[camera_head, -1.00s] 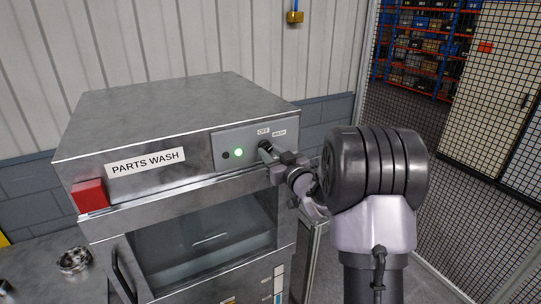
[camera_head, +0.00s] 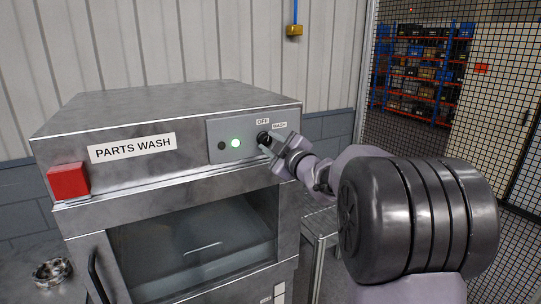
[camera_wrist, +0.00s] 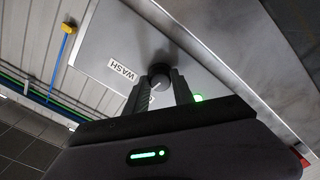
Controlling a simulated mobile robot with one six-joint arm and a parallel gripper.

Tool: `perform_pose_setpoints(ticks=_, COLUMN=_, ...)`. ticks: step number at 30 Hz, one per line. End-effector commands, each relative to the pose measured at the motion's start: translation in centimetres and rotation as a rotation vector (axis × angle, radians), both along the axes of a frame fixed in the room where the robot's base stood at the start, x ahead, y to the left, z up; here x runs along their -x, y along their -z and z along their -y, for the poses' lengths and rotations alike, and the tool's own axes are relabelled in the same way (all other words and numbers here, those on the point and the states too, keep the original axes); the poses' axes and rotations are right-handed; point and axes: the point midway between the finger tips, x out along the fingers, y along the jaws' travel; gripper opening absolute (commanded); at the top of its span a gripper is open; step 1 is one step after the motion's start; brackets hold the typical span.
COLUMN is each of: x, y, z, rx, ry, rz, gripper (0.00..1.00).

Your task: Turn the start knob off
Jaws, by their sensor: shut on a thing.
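The start knob (camera_head: 264,138) is a small dark round knob on the grey control panel of the parts washer (camera_head: 120,190), below the OFF and WASH labels. In the wrist view the knob (camera_wrist: 158,80) has a pale pointer line and sits between the two fingers. My gripper (camera_head: 272,146) reaches in from the right and is shut on the knob; in the wrist view its fingers (camera_wrist: 159,88) lie on either side of it. A green light (camera_head: 236,143) is lit left of the knob. The OFF label (camera_head: 263,121) shows above it, and the WASH label (camera_head: 280,126) to its upper right.
A red box (camera_head: 68,182) juts from the washer's left front. The glass door (camera_head: 195,240) is closed, with a dark handle (camera_head: 97,275) at its left. A metal ring part (camera_head: 52,270) lies on the left bench. Mesh fencing (camera_head: 440,130) stands at the right.

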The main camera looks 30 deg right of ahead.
Motion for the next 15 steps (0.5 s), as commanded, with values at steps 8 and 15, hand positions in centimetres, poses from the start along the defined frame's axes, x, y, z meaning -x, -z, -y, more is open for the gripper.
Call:
perform_pose_setpoints(ticks=8, x=-0.01, y=0.13, z=0.02, rx=0.138, ry=0.000, rz=0.005, gripper=0.00)
perform_pose_setpoints(ticks=15, x=-0.02, y=-0.06, z=0.02, rx=0.192, ry=0.000, rz=0.008, gripper=0.00)
